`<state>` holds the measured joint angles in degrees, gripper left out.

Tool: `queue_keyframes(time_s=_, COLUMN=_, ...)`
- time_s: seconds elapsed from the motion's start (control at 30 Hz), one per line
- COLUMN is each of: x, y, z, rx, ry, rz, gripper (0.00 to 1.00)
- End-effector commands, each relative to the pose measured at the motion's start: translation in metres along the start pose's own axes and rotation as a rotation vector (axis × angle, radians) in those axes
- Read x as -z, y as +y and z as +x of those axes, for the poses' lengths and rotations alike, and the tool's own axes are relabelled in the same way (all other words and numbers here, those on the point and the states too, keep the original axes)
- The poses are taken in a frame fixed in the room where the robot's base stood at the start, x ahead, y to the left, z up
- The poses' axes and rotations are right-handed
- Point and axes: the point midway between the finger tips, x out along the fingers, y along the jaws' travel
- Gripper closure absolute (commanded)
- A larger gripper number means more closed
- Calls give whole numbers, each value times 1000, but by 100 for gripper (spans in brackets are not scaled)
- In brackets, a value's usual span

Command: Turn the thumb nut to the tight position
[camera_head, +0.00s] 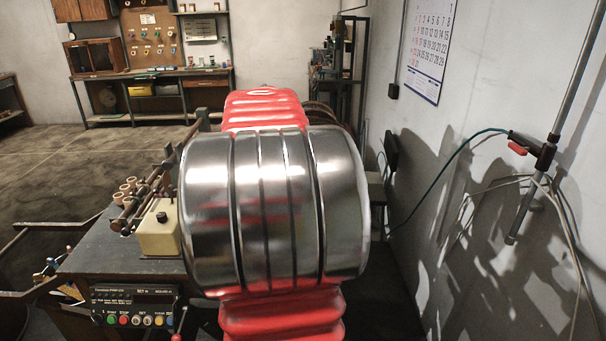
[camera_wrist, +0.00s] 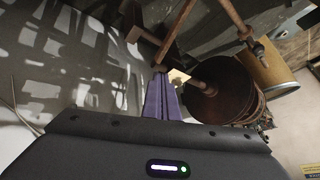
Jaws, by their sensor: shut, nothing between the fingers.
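I cannot pick out the thumb nut for certain in either view. In the wrist view, my gripper (camera_wrist: 160,80) shows as two narrow purple fingers, closed together and empty. Just right of the fingertips is a dark brown round spool or disc (camera_wrist: 218,90) on a shaft. Above it a brown rod slants down to a small dark fitting (camera_wrist: 258,49) in front of a tan roll (camera_wrist: 270,72). The fingers look apart from that fitting. In the head view my gripper is not visible; a large steel cylinder and red ribbed parts block the middle.
In the head view, a dark machine bench (camera_head: 125,243) carries a cream box (camera_head: 158,232), several small tan rolls and a control panel (camera_head: 133,304) with coloured buttons. A wall with a calendar (camera_head: 428,45) and a pipe with a red-handled valve (camera_head: 518,148) stand right. Open floor lies left.

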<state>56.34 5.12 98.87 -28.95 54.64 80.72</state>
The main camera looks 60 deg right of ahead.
Motion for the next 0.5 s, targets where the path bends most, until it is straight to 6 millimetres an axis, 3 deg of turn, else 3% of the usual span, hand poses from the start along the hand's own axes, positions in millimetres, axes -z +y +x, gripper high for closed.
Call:
queue_keyframes(time_s=0.17, x=21, y=-10, z=-13, rx=27, ry=49, rz=229, gripper=100)
queue_keyframes(time_s=0.3, x=22, y=-9, z=-13, rx=27, ry=54, rz=352, gripper=100)
queue_keyframes(time_s=0.5, x=22, y=-9, z=-13, rx=28, ry=53, rz=399, gripper=100)
